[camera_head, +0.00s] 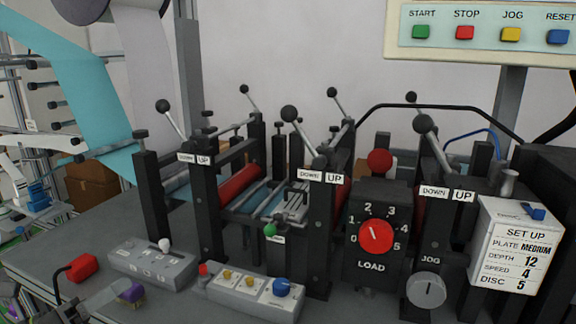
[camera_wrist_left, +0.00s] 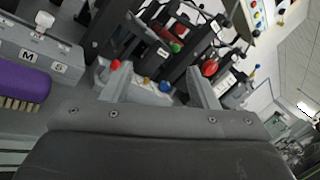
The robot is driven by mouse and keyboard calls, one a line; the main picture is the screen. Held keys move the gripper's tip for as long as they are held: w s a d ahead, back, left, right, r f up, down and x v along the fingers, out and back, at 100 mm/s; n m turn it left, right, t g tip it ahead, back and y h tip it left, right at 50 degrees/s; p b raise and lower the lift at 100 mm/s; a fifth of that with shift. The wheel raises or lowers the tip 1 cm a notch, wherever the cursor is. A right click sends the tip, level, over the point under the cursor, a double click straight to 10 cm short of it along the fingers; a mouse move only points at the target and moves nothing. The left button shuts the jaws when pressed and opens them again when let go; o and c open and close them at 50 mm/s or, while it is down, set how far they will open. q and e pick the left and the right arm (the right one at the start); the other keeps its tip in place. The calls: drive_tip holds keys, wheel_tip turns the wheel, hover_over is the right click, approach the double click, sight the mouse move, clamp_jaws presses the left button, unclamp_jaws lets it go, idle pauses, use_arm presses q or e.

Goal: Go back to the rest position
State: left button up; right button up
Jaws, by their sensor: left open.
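My left gripper (camera_head: 106,297) is low at the left of the head view, by the bench's front edge. In the left wrist view its two fingers (camera_wrist_left: 155,85) stand apart with nothing between them. A purple brush (camera_head: 131,293) lies on the bench close beside it. The brush also shows at the left of the wrist view (camera_wrist_left: 22,80), outside the fingers, with its bristles down. My right gripper is in neither view.
The mask line has rollers, black posts, ball-ended levers and a LOAD dial (camera_head: 376,236). A grey switch box (camera_head: 150,265) and a button box (camera_head: 252,290) stand near the gripper. A red block (camera_head: 81,267) sits left. A SET UP box (camera_head: 518,255) is right.

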use_arm(q)
drive_tip(key=s+a+f+n+t+y, duration=0.15)
drive_tip(key=a+f+n+y, duration=0.4)
drive_tip(key=n, duration=0.75)
drive_tip(key=s+a+f+n+t+y, duration=0.1)
drive_tip(key=s+a+f+n+y, duration=0.2)
drive_tip(key=f+n+y, duration=0.65)
drive_tip(key=s+d+f+n+g, duration=0.4)
drive_tip(key=s+f+n+g, duration=0.35)
drive_tip(key=s, duration=0.25)
drive_tip(key=s+d+f+n+g, duration=0.4)
drive_tip(key=s+f+n+g, duration=0.3)
drive_tip(key=s, duration=0.4)
wheel_tip(320, 180, down, 21)
drive_tip(key=a+n+p, duration=0.1)
drive_tip(key=a+p, duration=0.1)
drive_tip(key=p, duration=0.1)
drive_tip(key=s+d+f+g+p, duration=0.1)
drive_tip(key=s+f+p, duration=0.2)
drive_tip(key=s+f, duration=1)
drive_tip(key=shift+s+d, duration=0.35)
drive_tip(key=shift+s, duration=0.6)
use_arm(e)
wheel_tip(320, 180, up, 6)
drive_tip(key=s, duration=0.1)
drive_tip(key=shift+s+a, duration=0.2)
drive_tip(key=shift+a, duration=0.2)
